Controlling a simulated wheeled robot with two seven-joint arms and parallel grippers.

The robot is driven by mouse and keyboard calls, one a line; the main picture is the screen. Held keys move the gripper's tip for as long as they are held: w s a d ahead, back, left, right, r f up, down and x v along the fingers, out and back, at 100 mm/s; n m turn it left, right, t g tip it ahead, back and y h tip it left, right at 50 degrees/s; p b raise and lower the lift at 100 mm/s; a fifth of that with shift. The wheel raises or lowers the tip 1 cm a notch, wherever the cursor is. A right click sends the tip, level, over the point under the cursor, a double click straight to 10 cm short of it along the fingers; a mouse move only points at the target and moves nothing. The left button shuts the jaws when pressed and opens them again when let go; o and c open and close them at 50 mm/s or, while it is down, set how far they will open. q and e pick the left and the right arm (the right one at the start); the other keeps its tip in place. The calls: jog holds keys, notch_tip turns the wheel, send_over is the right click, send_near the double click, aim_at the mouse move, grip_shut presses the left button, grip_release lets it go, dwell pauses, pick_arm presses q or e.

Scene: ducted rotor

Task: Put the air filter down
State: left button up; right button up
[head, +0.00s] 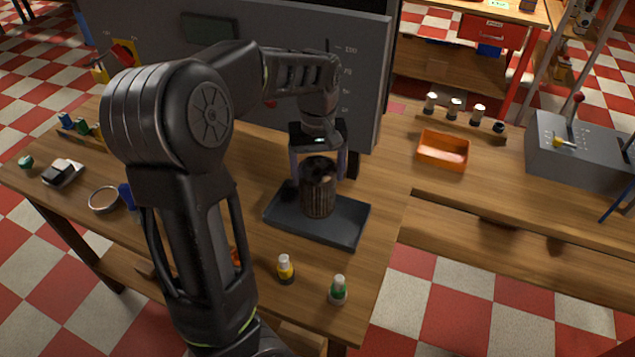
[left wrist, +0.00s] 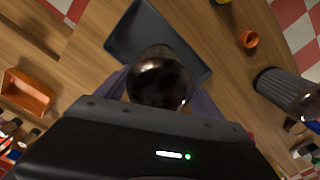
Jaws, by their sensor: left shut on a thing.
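The air filter (head: 318,190) is a dark brown, ribbed cylinder. It stands upright between the fingers of my left gripper (head: 319,165), which is shut on its upper part. Its lower end is over the middle of a dark grey tray (head: 345,232); I cannot tell whether it touches the tray floor. In the left wrist view the filter's shiny dark round end (left wrist: 160,82) faces the camera, with the tray (left wrist: 128,35) behind it. My right gripper is not in view.
A large grey panel (head: 370,75) stands behind the tray. Yellow (head: 285,270) and green (head: 338,291) bottles stand near the front edge. An orange bin (head: 443,150) is at right. An orange cup (left wrist: 248,39) and a ribbed grey cylinder (left wrist: 280,85) show in the wrist view.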

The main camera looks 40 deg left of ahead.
pick_arm(q)
jog(key=shift+f, duration=1.85)
jog(key=shift+f, duration=0.15)
jog(key=o, duration=1.3)
notch_tip(320, 180, up, 12)
jog(key=shift+r+b, duration=0.2)
jog(key=shift+b, duration=0.4)
